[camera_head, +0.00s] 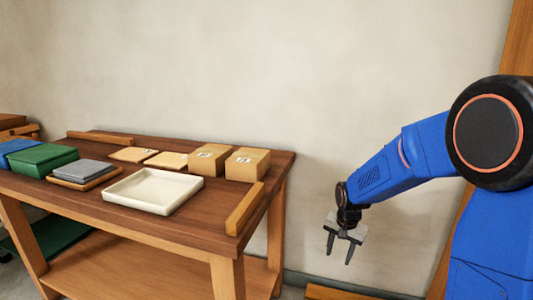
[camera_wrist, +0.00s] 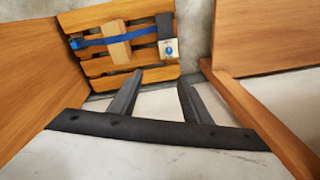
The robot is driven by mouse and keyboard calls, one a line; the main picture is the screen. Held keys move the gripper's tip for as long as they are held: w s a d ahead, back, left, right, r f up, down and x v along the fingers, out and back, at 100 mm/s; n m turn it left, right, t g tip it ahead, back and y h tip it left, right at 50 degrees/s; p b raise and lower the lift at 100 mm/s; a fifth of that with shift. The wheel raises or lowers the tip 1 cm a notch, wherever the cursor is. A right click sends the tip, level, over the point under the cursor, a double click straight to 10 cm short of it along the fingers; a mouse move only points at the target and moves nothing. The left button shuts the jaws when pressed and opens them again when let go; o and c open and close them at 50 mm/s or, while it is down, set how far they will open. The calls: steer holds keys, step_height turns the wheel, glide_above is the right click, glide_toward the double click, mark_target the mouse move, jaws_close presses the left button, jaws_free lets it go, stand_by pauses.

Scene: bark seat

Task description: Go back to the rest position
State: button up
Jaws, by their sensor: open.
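My gripper (camera_head: 340,249) is to the right of the wooden table, apart from it, and points down. In the wrist view my gripper (camera_wrist: 160,88) shows two dark fingers spread apart with nothing between them. My blue arm reaches in from the right side of the head view. No object is in the gripper.
A wooden table (camera_head: 222,236) holds a white tray (camera_head: 153,190), two cardboard boxes (camera_head: 247,164), flat tan pieces (camera_head: 166,160), a grey item (camera_head: 82,170) and a green box (camera_head: 43,158). A slatted pallet (camera_wrist: 100,68) with a blue strap (camera_wrist: 93,43) lies below the gripper.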

steer(key=s+d+r+n+t, duration=0.1)
steer(key=s+r+n, duration=0.1)
steer(key=s+r, duration=0.5)
steer(key=s+d+r+n+t, duration=0.1)
steer(key=s+d+r+n, duration=0.1)
steer(key=s+r, duration=0.6)
steer(key=s+d+n+t, duration=0.1)
steer(key=s+n, duration=0.2)
steer(key=s, duration=1.5)
steer(key=shift+r, duration=0.15)
